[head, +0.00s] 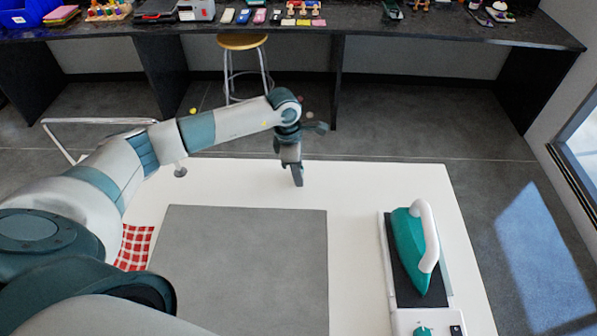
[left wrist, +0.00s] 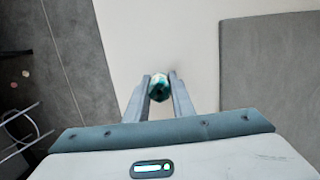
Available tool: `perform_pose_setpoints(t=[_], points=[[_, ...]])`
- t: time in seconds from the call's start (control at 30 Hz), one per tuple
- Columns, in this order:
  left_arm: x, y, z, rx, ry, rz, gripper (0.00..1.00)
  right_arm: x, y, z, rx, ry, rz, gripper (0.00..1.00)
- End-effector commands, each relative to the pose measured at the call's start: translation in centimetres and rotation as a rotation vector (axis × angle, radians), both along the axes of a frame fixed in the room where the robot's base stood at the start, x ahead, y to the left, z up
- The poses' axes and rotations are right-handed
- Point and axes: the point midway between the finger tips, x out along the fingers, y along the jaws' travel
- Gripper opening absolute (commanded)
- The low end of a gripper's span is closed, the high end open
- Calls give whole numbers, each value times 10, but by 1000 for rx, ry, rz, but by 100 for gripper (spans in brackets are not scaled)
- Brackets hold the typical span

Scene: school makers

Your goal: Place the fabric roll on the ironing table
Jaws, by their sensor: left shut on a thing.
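My left gripper (head: 297,178) is over the far part of the white ironing table (head: 390,180), beyond the grey pad. In the left wrist view, its two fingers (left wrist: 159,92) are shut on a small dark green and white thing, which I take to be the fabric roll (left wrist: 159,86). Only a short part of the roll shows between the fingertips. The gripper hides it in the head view. I cannot tell whether it touches the table. My right gripper is not in view.
A grey pad (head: 245,265) covers the table's middle. A teal iron (head: 409,245) stands on its rest at the right. A red-and-white checked cloth (head: 135,245) lies at the left, partly behind my arm. A stool (head: 242,42) and a dark workbench (head: 440,28) stand beyond.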

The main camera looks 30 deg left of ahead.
Motion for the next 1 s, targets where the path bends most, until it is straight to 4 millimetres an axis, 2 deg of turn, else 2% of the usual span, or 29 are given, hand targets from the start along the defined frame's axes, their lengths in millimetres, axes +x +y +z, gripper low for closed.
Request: perform_pose_setpoints(t=[0.1,0.13,0.2,0.7,0.87,1.0], points=[[0,0,-4,0,0,0,1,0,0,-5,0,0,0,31],[0,0,-3,0,0,0,27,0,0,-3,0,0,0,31],[0,0,-2,0,0,0,41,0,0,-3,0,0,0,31],[0,1,3,0,-1,0,41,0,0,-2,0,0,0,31],[0,4,19,0,-5,0,41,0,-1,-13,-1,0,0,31],[-1,6,42,0,-6,-1,41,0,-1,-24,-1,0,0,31]])
